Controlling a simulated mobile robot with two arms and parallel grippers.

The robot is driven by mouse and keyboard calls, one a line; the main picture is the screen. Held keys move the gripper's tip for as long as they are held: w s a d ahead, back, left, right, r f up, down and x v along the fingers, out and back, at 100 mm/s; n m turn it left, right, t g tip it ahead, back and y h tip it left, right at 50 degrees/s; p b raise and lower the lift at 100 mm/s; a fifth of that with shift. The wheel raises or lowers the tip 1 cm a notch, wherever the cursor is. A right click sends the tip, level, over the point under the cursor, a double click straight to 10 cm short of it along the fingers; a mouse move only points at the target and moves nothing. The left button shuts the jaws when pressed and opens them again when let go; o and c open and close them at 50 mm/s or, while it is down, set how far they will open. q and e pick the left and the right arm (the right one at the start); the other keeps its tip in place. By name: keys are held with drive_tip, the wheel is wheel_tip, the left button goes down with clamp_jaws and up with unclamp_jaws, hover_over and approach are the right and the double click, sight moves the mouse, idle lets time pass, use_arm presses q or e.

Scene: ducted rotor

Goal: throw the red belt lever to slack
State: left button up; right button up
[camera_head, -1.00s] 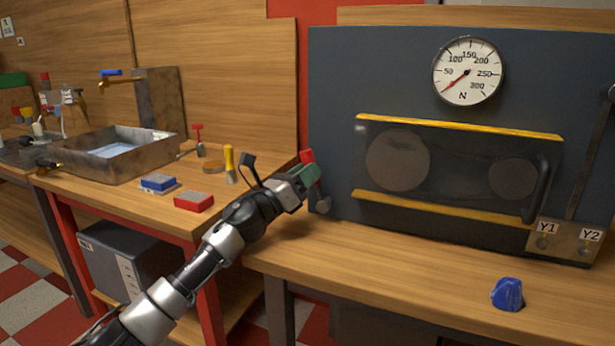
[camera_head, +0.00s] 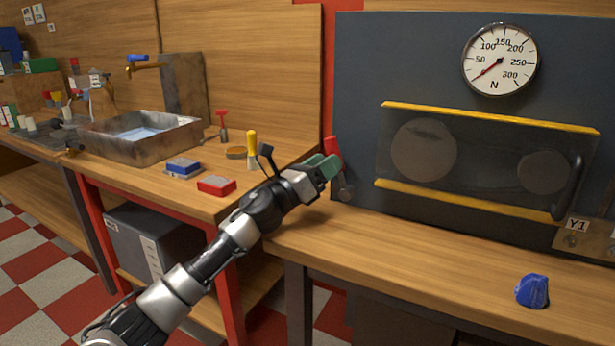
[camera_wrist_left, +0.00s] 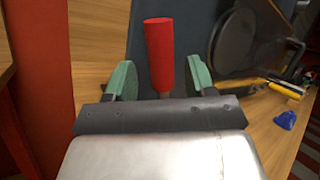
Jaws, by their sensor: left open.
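The red belt lever (camera_head: 332,150) stands at the left edge of the dark panel, its red handle up and its grey pivot low on the panel. My left gripper (camera_head: 326,166) is at the lever, its green fingertips by the handle. In the left wrist view the red handle (camera_wrist_left: 159,55) stands between the two green fingers of my left gripper (camera_wrist_left: 160,80), with a gap on each side. The fingers are open. My right gripper is not in view.
The dark panel (camera_head: 360,60) carries a round gauge (camera_head: 500,60) and a clear guard with yellow edges (camera_head: 480,115) over two discs. A blue lump (camera_head: 532,291) lies on the bench (camera_head: 420,260). A metal basin (camera_head: 150,150) and brushes stand on the left bench.

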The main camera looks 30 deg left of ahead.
use_arm(q)
drive_tip(key=v, duration=0.8)
drive_tip(key=shift+f+b, duration=0.1)
drive_tip(key=shift+b, duration=0.25)
drive_tip(key=shift+s+a+f, duration=0.15)
drive_tip(key=shift+s+a, duration=0.2)
drive_tip(key=shift+s, duration=0.2)
